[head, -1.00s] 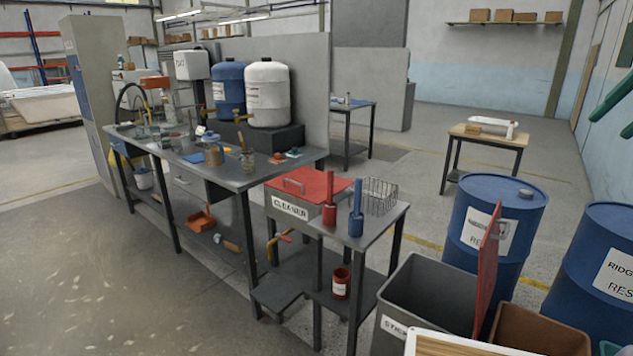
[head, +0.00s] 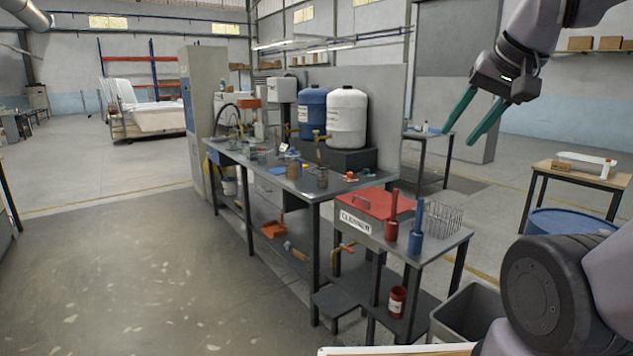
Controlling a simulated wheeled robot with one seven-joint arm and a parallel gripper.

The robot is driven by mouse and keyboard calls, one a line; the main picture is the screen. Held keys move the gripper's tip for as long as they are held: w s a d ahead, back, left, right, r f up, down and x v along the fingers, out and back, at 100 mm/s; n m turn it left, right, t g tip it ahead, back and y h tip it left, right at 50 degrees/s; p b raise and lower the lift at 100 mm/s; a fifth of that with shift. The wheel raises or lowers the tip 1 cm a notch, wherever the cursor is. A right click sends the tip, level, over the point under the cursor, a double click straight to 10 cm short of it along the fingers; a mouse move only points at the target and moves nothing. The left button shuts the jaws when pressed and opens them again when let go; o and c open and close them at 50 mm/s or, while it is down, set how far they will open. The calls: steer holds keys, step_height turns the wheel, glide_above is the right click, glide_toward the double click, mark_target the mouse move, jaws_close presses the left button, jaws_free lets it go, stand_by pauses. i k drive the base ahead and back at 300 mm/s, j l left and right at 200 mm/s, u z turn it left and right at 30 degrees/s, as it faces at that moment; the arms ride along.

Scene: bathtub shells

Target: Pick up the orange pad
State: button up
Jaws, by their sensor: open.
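A small flat orange piece (head: 350,176), which looks like the orange pad, lies on the dark workbench top (head: 315,187) near its right end, in front of the white tank. It is small in the head view, so its exact shape is hard to tell. A small teal piece lies close to its right. My gripper (head: 458,136) is at the upper right with its two teal fingers apart and nothing between them. It is raised and clearly away from the orange piece.
Blue (head: 312,110) and white (head: 346,117) tanks stand behind the bench top. Jars and tools crowd its left part. A red-lidded cleaner box (head: 375,204), red and blue handled tools and a wire basket (head: 443,218) stand at the right. The floor at left is open.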

mark_target(349, 179)
steer(key=i+j+u, duration=0.25)
steer(key=j, duration=0.2)
steer(key=i+j+u, duration=0.45)
steer(key=i+j, duration=0.15)
steer(key=i, duration=0.15)
steer(key=i+j+u, duration=0.15)
steer(key=i, duration=0.35)
steer(key=i+j+u, duration=0.15)
steer(key=i, duration=0.35)
steer(key=i+j+u, duration=0.2)
steer(key=i, duration=0.3)
steer(key=i+z, duration=0.3)
steer(key=i, duration=0.25)
steer(key=i+j+z, duration=0.15)
steer(key=i+z, duration=0.15)
steer(key=i, duration=0.2)
steer(key=i+z, duration=0.15)
steer(key=z, duration=0.25)
steer(key=i+z, duration=0.2)
steer(key=z, duration=0.2)
steer(key=i+z, duration=0.15)
steer(key=z, duration=0.25)
steer(key=i+j+z, duration=0.15)
steer(key=z, duration=0.25)
steer(key=i+z, duration=0.2)
steer(key=z, duration=0.2)
steer(key=i+j+z, duration=0.15)
steer(key=z, duration=0.25)
steer(key=i+j+z, duration=0.2)
steer(key=z, duration=0.2)
